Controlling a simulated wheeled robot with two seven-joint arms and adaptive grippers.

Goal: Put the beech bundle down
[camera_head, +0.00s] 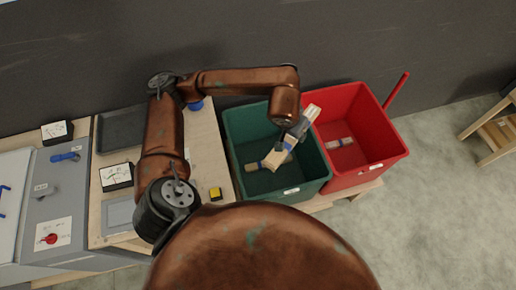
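My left arm reaches from the left over the green bin (237,128). My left gripper (290,140) points down into it and appears shut on a pale wooden beech bundle (274,158) with a blue band. The bundle is tilted, its upper end near the bin's right rim; the gripper's fingers hide part of it. Another pale piece with a blue band (251,167) shows low inside the green bin; I cannot tell whether the held bundle touches it. My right gripper is not in view.
A red bin (372,172) stands right of the green one, with a blue-banded wooden piece (340,143) inside and a red bar (397,90) at its back. A yellow block (215,193), black tray (120,129) and gauges (116,176) are on the left.

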